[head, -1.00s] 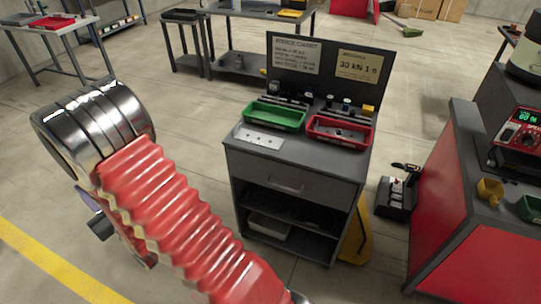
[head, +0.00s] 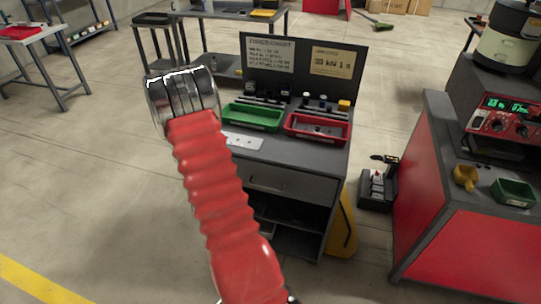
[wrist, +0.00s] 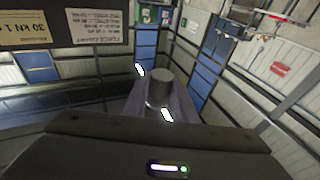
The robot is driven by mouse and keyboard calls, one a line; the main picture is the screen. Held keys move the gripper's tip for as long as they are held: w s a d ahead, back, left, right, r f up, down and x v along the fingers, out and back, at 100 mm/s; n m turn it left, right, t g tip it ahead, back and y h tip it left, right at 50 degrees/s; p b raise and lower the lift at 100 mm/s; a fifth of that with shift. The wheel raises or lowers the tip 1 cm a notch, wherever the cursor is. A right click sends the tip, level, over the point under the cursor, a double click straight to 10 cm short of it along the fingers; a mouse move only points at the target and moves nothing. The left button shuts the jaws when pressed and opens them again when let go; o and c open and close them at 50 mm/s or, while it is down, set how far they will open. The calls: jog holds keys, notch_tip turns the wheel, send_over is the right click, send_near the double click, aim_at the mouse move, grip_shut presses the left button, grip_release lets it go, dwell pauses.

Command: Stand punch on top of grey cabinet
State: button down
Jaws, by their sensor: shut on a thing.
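The grey cabinet (head: 290,184) stands in the middle of the head view, with a flat top, a drawer with a handle and open shelves below. My red arm reaches up in front of its left side and covers part of it. My gripper (wrist: 158,97) shows in the wrist view, shut on a short grey cylinder, the punch (wrist: 160,86), whose round end sticks up between the fingers. The rest of the punch is hidden by the fingers. In the head view the gripper and punch are hidden behind the arm's end.
On the cabinet top are a green tray (head: 252,117), a red tray (head: 318,129), a pale plate with holes (head: 243,141) and small tools along the back panel (head: 300,66). Bare top shows at the front. A red bench (head: 440,190) stands at right.

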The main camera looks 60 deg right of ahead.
jog(key=s+d+f+m+g+h, duration=0.1)
jog(key=s+d+m+g+h, duration=0.2)
jog(key=s+d, duration=0.6)
jog(key=m+g, duration=0.2)
jog(key=g, duration=0.4)
send_over(271, 155)
jog(key=shift+f, duration=0.45)
jog(key=shift+f, duration=2.9)
jog(key=shift+f, duration=2.1)
